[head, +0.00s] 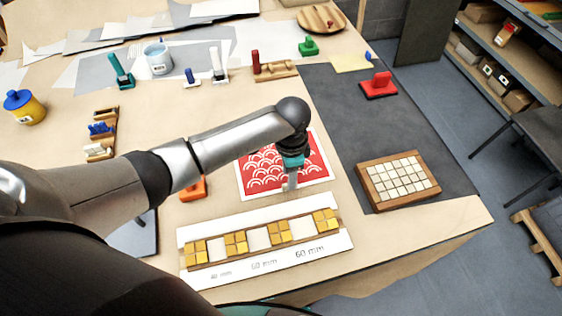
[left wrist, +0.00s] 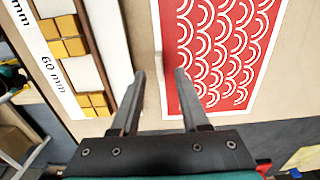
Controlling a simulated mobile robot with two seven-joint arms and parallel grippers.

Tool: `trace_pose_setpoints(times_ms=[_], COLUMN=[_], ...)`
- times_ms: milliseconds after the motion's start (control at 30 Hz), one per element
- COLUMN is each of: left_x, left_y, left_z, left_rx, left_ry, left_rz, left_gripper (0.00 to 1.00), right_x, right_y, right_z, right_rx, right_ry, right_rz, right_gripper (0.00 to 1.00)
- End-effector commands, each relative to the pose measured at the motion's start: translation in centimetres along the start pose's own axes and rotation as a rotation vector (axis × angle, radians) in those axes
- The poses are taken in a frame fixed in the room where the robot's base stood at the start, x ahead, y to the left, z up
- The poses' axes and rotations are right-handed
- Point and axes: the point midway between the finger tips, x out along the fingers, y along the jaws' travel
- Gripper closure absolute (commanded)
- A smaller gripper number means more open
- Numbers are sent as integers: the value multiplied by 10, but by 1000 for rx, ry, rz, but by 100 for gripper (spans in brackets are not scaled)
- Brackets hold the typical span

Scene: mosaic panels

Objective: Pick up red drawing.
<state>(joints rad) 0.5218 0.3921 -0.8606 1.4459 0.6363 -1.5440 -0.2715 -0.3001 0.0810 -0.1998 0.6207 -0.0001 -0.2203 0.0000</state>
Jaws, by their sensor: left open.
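The red drawing (head: 260,177) is a flat red sheet with white scallop arcs and a white border, lying on the table in the middle of the head view. My left gripper (head: 290,183) points down over its lower right part, and my arm hides some of the sheet. In the left wrist view the red drawing (left wrist: 225,50) fills the right side. The two fingers of my left gripper (left wrist: 160,75) are apart with no object held between them. My right gripper is not seen.
A white marked strip with yellow tiles (head: 262,240) lies just in front of the drawing. A wooden tray of pale tiles (head: 397,181) sits to the right on a dark mat (head: 345,115). An orange block (head: 194,190) is left of the drawing. Stamps and cups stand farther back.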

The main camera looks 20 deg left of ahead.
Motion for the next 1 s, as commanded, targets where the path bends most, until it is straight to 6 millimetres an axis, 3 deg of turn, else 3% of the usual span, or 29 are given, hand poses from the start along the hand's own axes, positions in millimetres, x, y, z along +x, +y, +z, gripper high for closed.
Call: trace_pose_setpoints(times_ms=[200, 500, 900, 1000], left_x=[28, 32, 32, 32], left_y=[2, 2, 2, 2], left_z=[-2, -2, -2, -2], left_rx=[1, 2, 1, 1], left_ry=[-2, 0, -1, -1], left_rz=[1, -1, 0, -1], left_gripper=[55, 55, 99, 100], right_x=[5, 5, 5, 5], right_y=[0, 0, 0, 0], right_z=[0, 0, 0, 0], right_rx=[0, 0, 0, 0], right_ry=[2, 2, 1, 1], right_rz=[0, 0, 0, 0], right_gripper=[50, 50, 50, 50])
